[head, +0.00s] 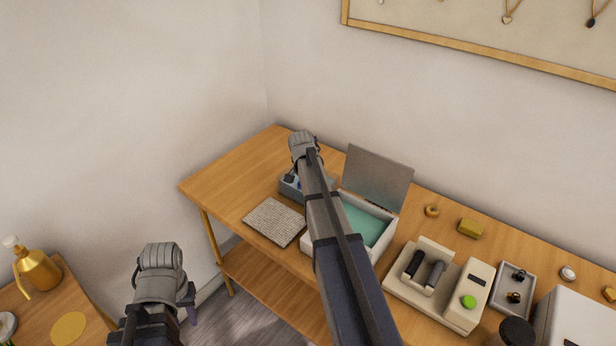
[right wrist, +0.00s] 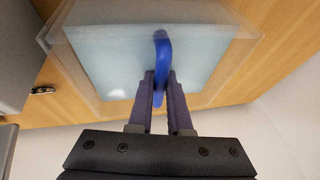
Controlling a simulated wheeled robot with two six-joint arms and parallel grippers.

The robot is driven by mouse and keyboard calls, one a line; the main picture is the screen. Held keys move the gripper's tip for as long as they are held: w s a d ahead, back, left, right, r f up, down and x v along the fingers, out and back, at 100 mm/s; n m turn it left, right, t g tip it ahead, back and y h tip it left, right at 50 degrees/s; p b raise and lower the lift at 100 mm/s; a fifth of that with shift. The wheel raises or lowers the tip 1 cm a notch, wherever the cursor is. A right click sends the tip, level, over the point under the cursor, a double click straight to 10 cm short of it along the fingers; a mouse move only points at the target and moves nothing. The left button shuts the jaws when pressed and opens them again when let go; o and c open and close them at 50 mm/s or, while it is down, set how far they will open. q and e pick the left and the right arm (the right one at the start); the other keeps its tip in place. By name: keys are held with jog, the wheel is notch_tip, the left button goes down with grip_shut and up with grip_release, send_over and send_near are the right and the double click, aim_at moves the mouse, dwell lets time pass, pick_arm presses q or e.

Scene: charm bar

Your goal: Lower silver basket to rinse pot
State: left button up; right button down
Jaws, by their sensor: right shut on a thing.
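In the right wrist view my right gripper (right wrist: 160,92) is shut on an upright blue handle (right wrist: 162,50). It is above a clear-walled pot (right wrist: 85,88) with pale blue contents (right wrist: 110,60). No silver basket body can be made out below the handle, so its depth relative to the pot is unclear. In the head view the pot (head: 289,190) is a small blue-grey box near the table's back left, partly hidden by my right arm. My left gripper (head: 188,296) is low at the left, mostly hidden behind its own wrist, away from the pot.
A grey woven mat (head: 274,221) lies in front of the pot. An open white box (head: 385,238) with a teal inside and raised grey lid (head: 378,178) stands beside it. A beige stand (head: 432,292) is farther right. The wooden table's (head: 235,172) back left corner is clear.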

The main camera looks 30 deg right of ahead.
jog(key=c, duration=0.8)
grip_release()
jog(key=shift+o, duration=0.2)
jog(key=p+v, duration=0.7)
jog(key=shift+s+r, duration=0.2)
jog(key=shift+r, duration=0.15)
jog(key=shift+a, duration=0.1)
